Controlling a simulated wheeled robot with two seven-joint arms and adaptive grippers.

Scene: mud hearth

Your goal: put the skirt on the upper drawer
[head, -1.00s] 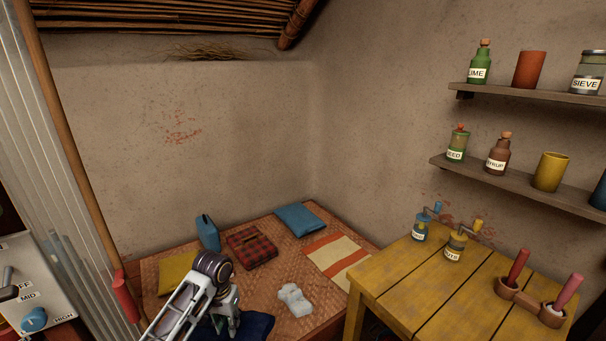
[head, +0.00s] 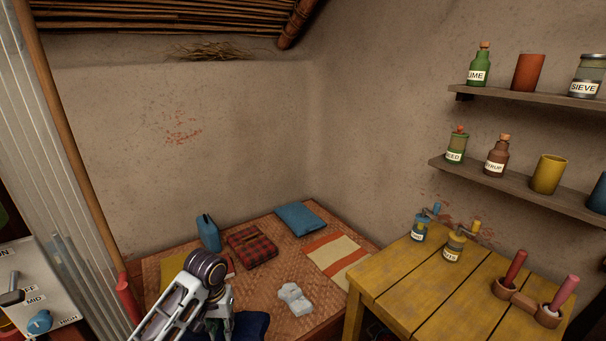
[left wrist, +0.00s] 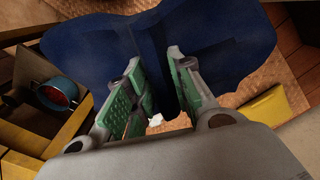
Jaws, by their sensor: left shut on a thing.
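A dark navy cloth, which I take for the skirt (head: 258,325), shows at the bottom edge of the head view, partly hidden behind my left arm. My left gripper (head: 222,328) is at this cloth. In the left wrist view the cloth (left wrist: 95,60) spreads wide beyond the green-padded fingers (left wrist: 158,105) and has a fold running between them. The gripper is shut on it. I cannot tell whether the cloth is lifted clear of the mat. I cannot pick out the upper drawer in these views. My right gripper is not in view.
A woven mat platform (head: 330,312) holds a red plaid cloth (head: 252,247), a blue folded cloth (head: 300,218), a striped cloth (head: 335,255), a blue container (head: 208,233) and a white object (head: 294,298). A yellow table (head: 440,290) stands right, below shelves (head: 520,188). A control panel (head: 40,290) stands left.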

